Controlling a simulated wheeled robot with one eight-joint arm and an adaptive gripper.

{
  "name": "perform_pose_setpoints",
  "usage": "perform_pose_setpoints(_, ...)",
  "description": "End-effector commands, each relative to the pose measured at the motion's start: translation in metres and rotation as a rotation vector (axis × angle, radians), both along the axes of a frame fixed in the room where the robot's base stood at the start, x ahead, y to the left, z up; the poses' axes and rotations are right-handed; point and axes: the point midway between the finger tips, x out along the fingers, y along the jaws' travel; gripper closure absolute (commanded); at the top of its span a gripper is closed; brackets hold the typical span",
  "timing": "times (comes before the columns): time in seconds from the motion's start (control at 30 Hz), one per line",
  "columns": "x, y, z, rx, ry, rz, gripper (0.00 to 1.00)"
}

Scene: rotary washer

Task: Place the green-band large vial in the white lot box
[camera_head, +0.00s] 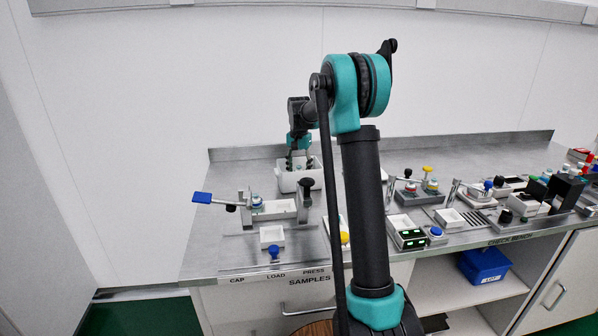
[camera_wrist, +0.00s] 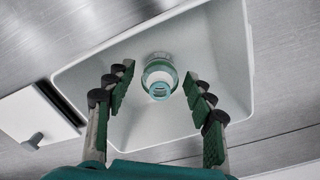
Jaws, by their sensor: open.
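The white lot box (camera_head: 299,182) stands at the back left of the bench. It fills most of the wrist view (camera_wrist: 218,45). The green-band large vial (camera_wrist: 159,75) is inside the box, seen from above, with a pale teal top and a green band around it. My gripper (camera_head: 299,163) is over the box with its fingers reaching down into it. In the wrist view my gripper (camera_wrist: 157,82) is open, with one finger on each side of the vial and a visible gap to each. Whether the vial touches the box floor is hard to tell.
A press stand with a blue lever (camera_head: 202,198) and a white tray (camera_head: 272,237) are in front of the box. A black-capped post (camera_head: 306,186) stands close to its front right. Other racks and devices fill the right side of the bench.

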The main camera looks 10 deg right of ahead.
Motion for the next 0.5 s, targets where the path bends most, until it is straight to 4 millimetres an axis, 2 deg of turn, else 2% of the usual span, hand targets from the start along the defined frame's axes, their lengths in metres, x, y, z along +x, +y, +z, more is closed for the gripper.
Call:
perform_pose_setpoints(0.17,0.0,0.0,0.014,0.0,0.0,0.0,0.46)
perform_pose_setpoints(0.5,0.0,0.0,0.081,0.0,0.0,0.0,0.46)
